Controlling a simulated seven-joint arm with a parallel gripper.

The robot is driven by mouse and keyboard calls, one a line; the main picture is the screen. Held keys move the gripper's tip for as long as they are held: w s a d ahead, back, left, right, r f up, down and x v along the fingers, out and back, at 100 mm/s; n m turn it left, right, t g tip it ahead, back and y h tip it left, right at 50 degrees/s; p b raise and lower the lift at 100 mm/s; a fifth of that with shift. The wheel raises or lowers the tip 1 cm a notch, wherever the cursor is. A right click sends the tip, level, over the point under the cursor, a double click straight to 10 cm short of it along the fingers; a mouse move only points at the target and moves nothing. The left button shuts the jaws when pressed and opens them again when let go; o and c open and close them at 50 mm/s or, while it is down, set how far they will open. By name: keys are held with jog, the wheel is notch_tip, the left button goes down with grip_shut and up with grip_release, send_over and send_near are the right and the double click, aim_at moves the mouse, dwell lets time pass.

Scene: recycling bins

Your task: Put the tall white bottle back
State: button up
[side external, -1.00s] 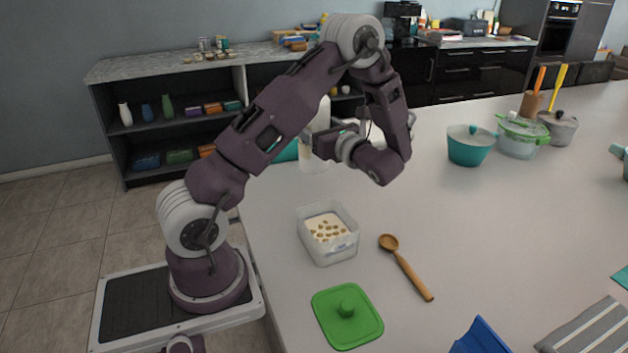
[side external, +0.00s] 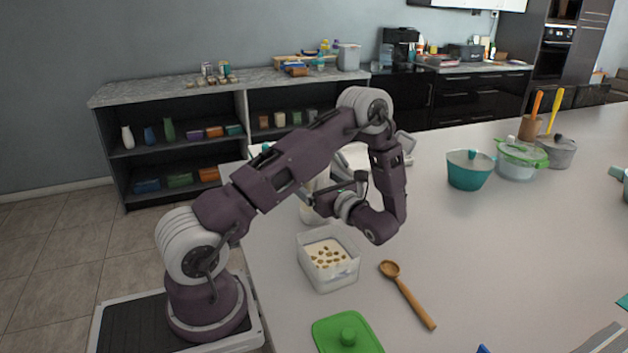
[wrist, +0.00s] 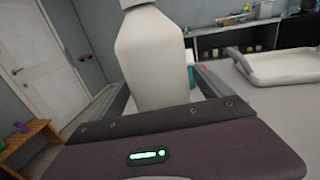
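The tall white bottle (wrist: 150,55) stands large between the fingers in the wrist view; its lower part is hidden behind my gripper's body. In the side view the bottle (side external: 312,208) is mostly hidden behind my arm, with its pale lower part showing above the counter, behind the clear food container. My gripper (side external: 335,190) points away from the side camera at the bottle. In the wrist view my gripper (wrist: 163,80) has one finger on each side of the bottle and appears closed on it. I cannot tell whether the base touches the counter.
The open clear container (side external: 328,281) is near my forearm, with a wooden spoon (side external: 408,296) and green lid (side external: 347,334) in front. A teal pot (side external: 468,178) stands farther right. A white tray (wrist: 275,68) lies right of the bottle in the wrist view. The counter's middle is clear.

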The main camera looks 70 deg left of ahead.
jog(key=shift+r, duration=0.2)
jog(key=w+d, duration=0.2)
jog(key=d, duration=0.9)
jog(key=s+d+r+n+g+h, duration=0.1)
jog(key=s+d+r+n+h, duration=0.5)
jog(key=s+r+n+h, duration=0.3)
jog(key=s+d+r+n+t+h, duration=0.2)
jog(key=s+d+n+t+h, duration=0.1)
jog(key=d, duration=0.4)
jog(key=s+d+r+n+t+h, duration=0.3)
jog(key=s+d+t+h, duration=0.1)
jog(key=d+t, duration=0.3)
jog(key=shift+s+d+n+h, duration=0.4)
jog(key=shift+d+h, duration=0.3)
jog(key=shift+h, duration=0.1)
